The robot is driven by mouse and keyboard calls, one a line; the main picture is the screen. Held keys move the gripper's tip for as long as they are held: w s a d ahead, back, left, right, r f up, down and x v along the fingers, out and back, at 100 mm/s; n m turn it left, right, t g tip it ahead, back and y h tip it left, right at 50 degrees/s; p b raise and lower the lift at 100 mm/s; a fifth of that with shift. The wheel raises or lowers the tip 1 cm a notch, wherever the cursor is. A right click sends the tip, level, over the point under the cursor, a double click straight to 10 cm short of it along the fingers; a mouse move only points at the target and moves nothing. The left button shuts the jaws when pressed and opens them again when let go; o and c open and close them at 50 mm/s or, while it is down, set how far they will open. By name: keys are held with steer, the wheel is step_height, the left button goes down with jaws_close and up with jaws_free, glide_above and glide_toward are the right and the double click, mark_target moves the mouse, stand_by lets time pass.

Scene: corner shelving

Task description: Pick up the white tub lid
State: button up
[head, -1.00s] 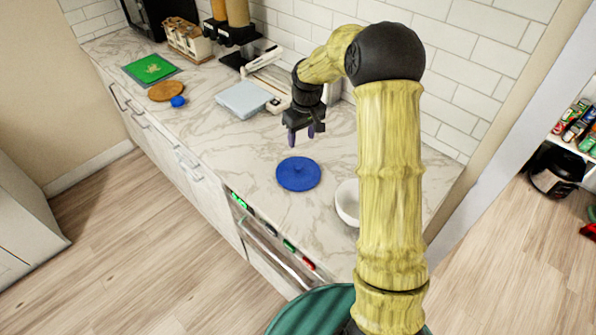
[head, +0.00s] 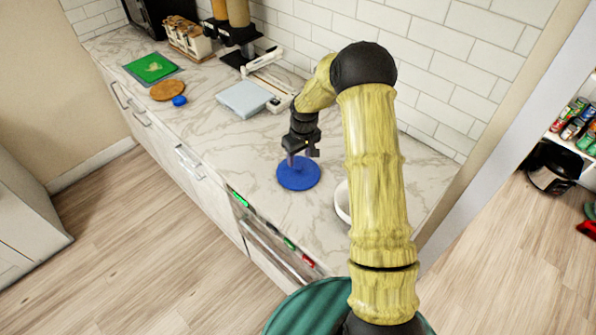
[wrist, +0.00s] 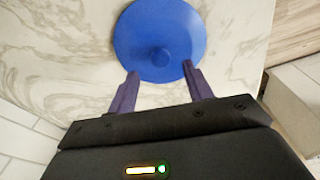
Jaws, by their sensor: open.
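A round blue lid (head: 298,176) with a small raised knob lies flat on the marble counter. It also shows at the top of the wrist view (wrist: 160,25). No lid that is white shows clearly. A white bowl or tub (head: 342,203) stands to the right of the blue lid, mostly hidden behind my arm. My gripper (head: 300,158) is open and points down just above the blue lid. In the wrist view its two purple fingertips (wrist: 160,70) are apart over the lid's near edge, one on each side of the knob's line. Contact with the lid cannot be told.
A pale blue-white square item (head: 244,98) lies behind, against a white scale-like device (head: 281,101). A small blue cap (head: 179,101), a round wooden board (head: 167,90) and a green mat (head: 151,67) lie farther left. The tiled wall bounds the counter's back.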

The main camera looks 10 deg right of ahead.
mark_target(298, 166)
step_height(298, 166, down, 4)
steer(key=shift+w+a+p, duration=0.1)
steer(key=shift+p, duration=0.65)
steer(key=c, duration=1.1)
steer(key=shift+o, duration=0.2)
steer(key=shift+r, duration=0.1)
step_height(298, 166, up, 10)
steer(key=b, duration=0.3)
